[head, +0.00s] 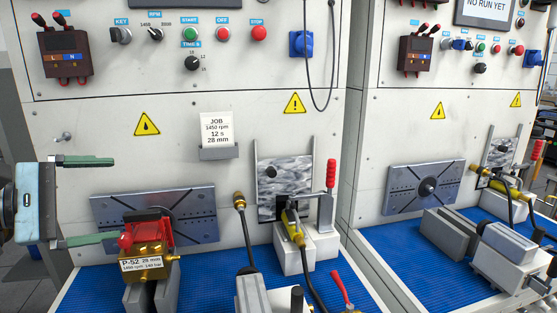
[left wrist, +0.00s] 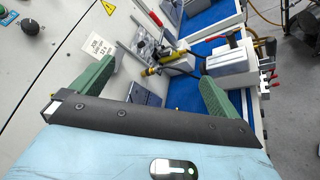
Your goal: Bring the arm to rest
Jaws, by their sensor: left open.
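My left gripper (head: 115,199) is at the left of the head view, in front of the test panel, with its green fingers wide apart and nothing between them. In the left wrist view the gripper (left wrist: 157,72) also shows open and empty, with panel and bench beyond. My right gripper is not in view.
A job card (head: 216,128) stands in a holder on the panel. A second station with a blue mat (head: 395,250) stands further right.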

